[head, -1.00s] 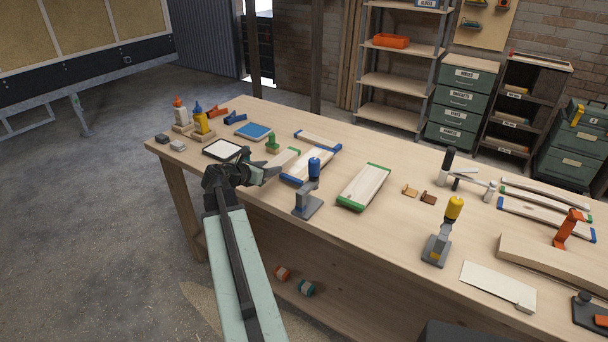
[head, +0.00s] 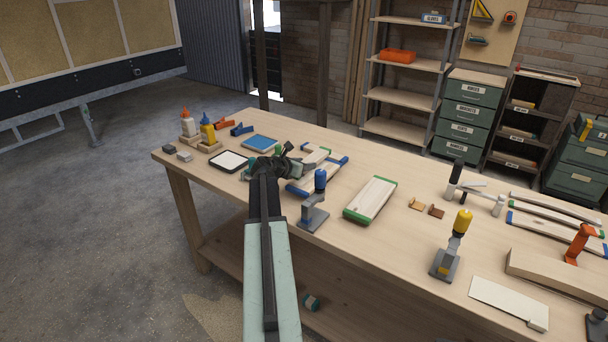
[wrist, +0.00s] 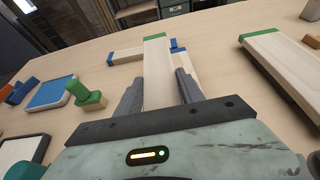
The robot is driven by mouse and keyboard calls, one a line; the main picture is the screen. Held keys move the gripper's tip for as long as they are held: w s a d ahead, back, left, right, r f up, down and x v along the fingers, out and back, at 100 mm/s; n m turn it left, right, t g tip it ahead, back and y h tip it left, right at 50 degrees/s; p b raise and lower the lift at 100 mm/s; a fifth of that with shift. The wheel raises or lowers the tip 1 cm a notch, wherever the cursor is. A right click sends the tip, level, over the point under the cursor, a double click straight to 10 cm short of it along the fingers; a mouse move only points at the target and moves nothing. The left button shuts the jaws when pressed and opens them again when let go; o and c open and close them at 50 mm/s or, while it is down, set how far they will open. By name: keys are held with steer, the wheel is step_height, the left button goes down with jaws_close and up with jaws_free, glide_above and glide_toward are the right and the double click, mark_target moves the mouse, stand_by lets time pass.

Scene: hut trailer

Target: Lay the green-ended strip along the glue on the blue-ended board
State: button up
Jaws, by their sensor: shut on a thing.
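My gripper (wrist: 158,92) is shut on the pale wooden green-ended strip (wrist: 156,66). The strip points away from me between the fingers, with its green far end uppermost in the wrist view. The blue-ended board (wrist: 184,68) lies on the bench just right of and beyond the strip, partly hidden by it and the right finger. In the head view the board (head: 327,177) lies under and right of my gripper (head: 306,163), which hides part of the strip. I cannot tell whether strip and board touch. I cannot make out the glue.
A green-ended board (head: 371,199) lies to the right. A blue-handled clamp (head: 315,204) stands close in front of the blue-ended board. A green-handled block (wrist: 90,98), a blue pad (head: 260,143) and a white pad (head: 229,161) are to the left.

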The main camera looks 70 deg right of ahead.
mark_target(305, 177)
steer(key=shift+s+d+f+b, duration=0.1)
steer(key=shift+f+b, duration=0.9)
steer(key=shift+f, duration=0.05)
steer(key=shift+d+f+b, duration=0.1)
steer(key=shift+f+b, duration=0.9)
steer(key=o, duration=1.5)
steer(key=shift+r, duration=0.1)
steer(key=shift+c, duration=0.2)
steer(key=shift+r+p, duration=0.2)
steer(key=shift+p, duration=0.1)
steer(key=p+v, duration=0.4)
steer(key=v, duration=0.8)
